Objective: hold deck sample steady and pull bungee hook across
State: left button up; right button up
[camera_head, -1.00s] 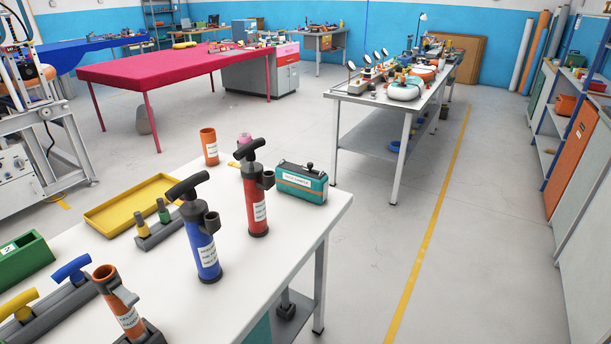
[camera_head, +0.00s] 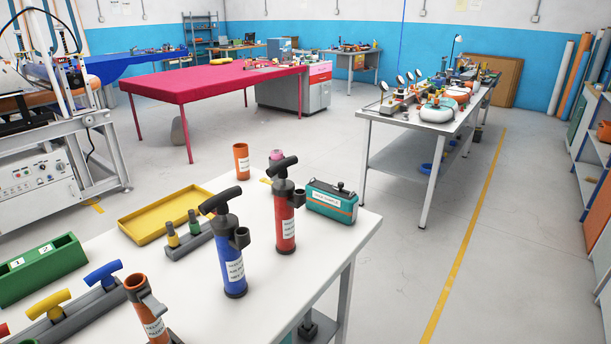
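A teal and orange block with a white label, which looks like the deck sample (camera_head: 332,203), sits at the right end of the near white table (camera_head: 290,262). A small black knob (camera_head: 340,187) stands up from its dark top. I cannot tell whether this is the bungee hook. Neither of my grippers is in view.
A red pump (camera_head: 285,215) and a blue pump (camera_head: 230,255) stand left of the block. A yellow tray (camera_head: 135,228), green box (camera_head: 40,270) and orange tubes (camera_head: 241,160) share the table. Grey floor (camera_head: 400,270) lies open to the right.

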aim_at(341, 185)
jog(key=i+l+u, duration=0.2)
jog(key=u, duration=0.25)
jog(key=i+l+u, duration=0.15)
jog(key=l+u, duration=0.3)
